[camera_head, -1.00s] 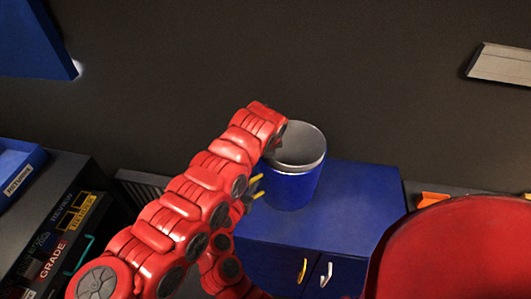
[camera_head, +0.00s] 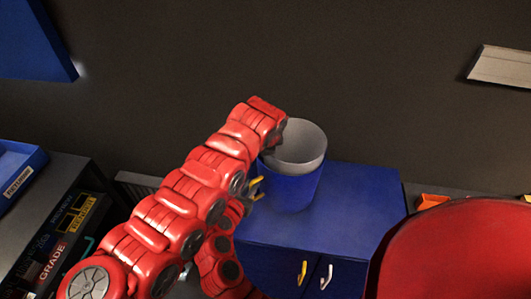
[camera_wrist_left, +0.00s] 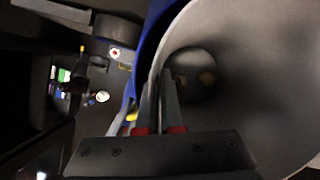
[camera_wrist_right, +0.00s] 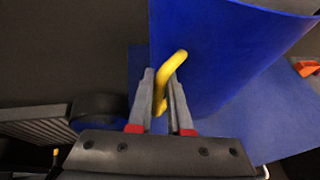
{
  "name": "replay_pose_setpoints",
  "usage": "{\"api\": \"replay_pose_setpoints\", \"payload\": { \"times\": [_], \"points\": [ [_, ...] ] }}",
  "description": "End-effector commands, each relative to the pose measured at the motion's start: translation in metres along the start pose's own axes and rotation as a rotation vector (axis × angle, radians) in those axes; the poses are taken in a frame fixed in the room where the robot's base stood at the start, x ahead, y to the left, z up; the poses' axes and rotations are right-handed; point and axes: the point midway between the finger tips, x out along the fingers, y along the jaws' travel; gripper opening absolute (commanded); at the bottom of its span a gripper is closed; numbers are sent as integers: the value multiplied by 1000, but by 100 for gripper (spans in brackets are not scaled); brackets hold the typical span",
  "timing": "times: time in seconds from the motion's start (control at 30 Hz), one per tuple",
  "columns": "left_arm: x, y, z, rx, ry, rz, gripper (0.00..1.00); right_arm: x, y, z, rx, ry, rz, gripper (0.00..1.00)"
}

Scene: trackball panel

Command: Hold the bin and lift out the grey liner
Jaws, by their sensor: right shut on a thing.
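The blue bin (camera_head: 293,188) stands on a blue cabinet, with a yellow handle (camera_wrist_right: 172,70) on its left side.
The blue cabinet (camera_head: 365,200) has bare top to the right of the bin and two door handles (camera_head: 303,272) in front. A dark shelf with boxes (camera_head: 60,240) and a blue tray (camera_head: 15,165) is at left. An orange bin (camera_head: 430,202) is at right.

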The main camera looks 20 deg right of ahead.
Motion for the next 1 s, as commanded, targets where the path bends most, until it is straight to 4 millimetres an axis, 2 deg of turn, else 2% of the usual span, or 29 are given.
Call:
{"api": "replay_pose_setpoints", "payload": {
  "times": [0.57,1.0],
  "points": [
    [-15,-2,6,1,-2,-1,0,0,0,-1,-1,1,0,0],
    [-40,-3,16,1,1,0,0,0,0,-1,-1,2,0,0]
  ]
}}
